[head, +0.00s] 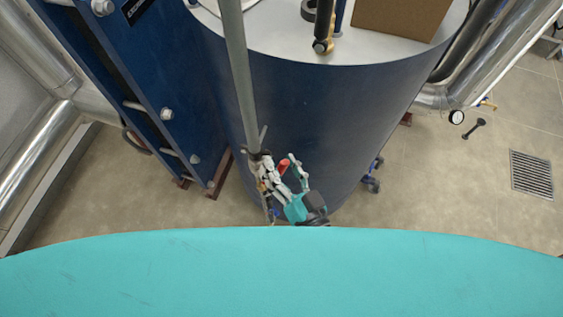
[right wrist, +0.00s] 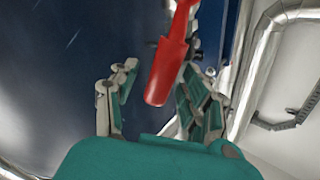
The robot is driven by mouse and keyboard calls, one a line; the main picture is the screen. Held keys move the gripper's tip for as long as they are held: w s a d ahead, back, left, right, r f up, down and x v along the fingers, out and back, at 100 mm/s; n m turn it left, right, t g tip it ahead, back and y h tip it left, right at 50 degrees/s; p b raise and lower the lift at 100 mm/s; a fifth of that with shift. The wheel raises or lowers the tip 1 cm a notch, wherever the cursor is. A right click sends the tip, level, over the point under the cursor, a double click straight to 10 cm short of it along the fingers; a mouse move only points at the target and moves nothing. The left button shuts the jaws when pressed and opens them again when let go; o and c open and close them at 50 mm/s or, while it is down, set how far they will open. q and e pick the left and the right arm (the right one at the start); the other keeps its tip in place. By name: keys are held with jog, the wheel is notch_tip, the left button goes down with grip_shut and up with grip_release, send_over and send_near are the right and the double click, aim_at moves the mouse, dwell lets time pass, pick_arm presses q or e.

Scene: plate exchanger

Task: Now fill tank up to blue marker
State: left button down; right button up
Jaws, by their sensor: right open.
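The tank (head: 310,120) is a big dark blue cylinder with a pale top. A grey upright pipe (head: 237,70) runs down its near side to metal fittings. A red valve handle (head: 284,166) shows by these fittings, and it is large in the right wrist view (right wrist: 168,72). My right gripper (head: 280,163) is open, with its fingers on either side of the red handle in the right wrist view (right wrist: 158,78). I cannot tell whether a finger touches it. I cannot make out a blue marker or a liquid level. My left gripper is not in view.
A blue bolted plate frame (head: 130,90) stands left of the tank. Silver pipes (head: 505,50) with a round gauge (head: 456,117) run at the right. A cardboard box (head: 400,15) sits on the tank top.

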grip_shut()
dwell(0.4)
